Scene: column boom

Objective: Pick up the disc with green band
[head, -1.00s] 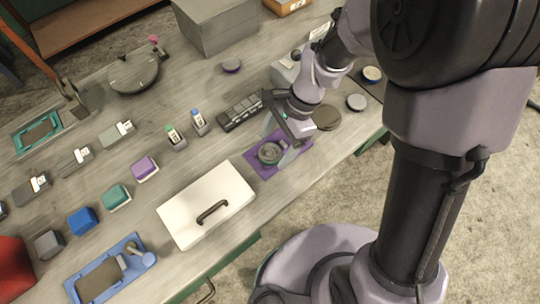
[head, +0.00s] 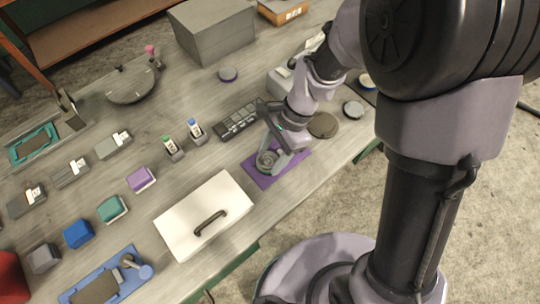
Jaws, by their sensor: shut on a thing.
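A round, dark grey-green disc (head: 265,161) is at the purple mat (head: 259,181) near the front of the table. Its band is too small and partly covered to read clearly. My gripper (head: 275,157) reaches down over the mat and is shut on this disc, its fingers hiding part of it. I cannot tell whether the disc rests on the mat or is just above it.
A white lidded box (head: 178,222) stands left of the mat. A dark compartment tray (head: 238,121) is behind it. A brown round plate (head: 323,125) and a grey disc (head: 353,109) lie to the right.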

